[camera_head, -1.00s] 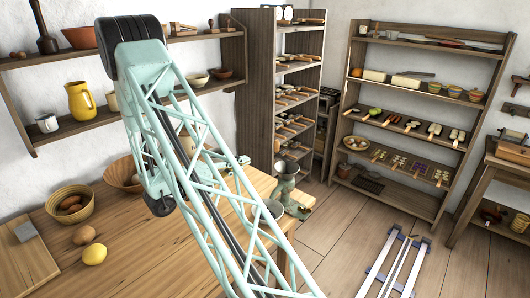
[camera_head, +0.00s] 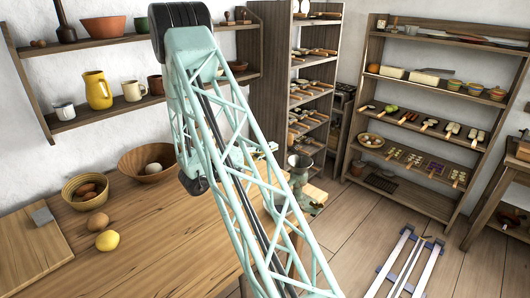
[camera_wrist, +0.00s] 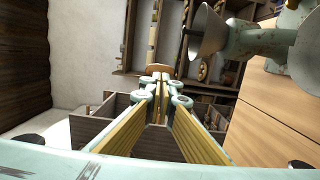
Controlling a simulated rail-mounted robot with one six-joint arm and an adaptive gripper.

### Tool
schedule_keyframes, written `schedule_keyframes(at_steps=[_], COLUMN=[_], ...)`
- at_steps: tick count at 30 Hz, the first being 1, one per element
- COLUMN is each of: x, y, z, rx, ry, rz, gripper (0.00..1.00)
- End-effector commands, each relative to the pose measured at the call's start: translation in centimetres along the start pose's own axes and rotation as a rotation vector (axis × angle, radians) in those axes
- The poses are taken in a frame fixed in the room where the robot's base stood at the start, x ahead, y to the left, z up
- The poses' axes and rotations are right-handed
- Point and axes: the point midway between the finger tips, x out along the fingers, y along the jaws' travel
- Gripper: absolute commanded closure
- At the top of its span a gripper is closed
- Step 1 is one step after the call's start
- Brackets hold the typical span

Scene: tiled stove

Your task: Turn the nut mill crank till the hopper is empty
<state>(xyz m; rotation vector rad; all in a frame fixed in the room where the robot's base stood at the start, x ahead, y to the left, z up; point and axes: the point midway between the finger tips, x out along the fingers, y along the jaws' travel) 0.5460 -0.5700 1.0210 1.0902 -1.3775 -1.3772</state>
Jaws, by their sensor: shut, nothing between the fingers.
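The nut mill (camera_head: 300,168), grey-green with a flared hopper on top, stands at the table's right end in the head view, partly behind my arm. In the wrist view the mill (camera_wrist: 268,42) lies sideways at the upper right, its funnel-shaped hopper (camera_wrist: 208,38) facing left. I cannot see into the hopper, and I cannot make out the crank clearly. My gripper (camera_wrist: 160,70) is shut and empty in the wrist view, its fingertips together to the left of the mill and apart from it in the picture.
The wooden table (camera_head: 150,262) holds a basket of eggs (camera_head: 72,196), a bowl (camera_head: 135,172), a lemon (camera_head: 107,240) and a cutting board (camera_head: 28,258). Wall shelves (camera_head: 100,118) with jugs stand behind. A tall rack (camera_head: 272,70) and an open shelf (camera_head: 455,120) stand beyond the mill.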

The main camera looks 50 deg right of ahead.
Motion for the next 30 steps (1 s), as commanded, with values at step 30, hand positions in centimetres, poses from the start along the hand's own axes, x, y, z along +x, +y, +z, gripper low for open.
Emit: schedule_keyframes(at_steps=[30], x=[6.4], y=[0.0], z=[0.0], rx=[0.001], ry=[0.0], rz=[0.0], gripper=[1.0])
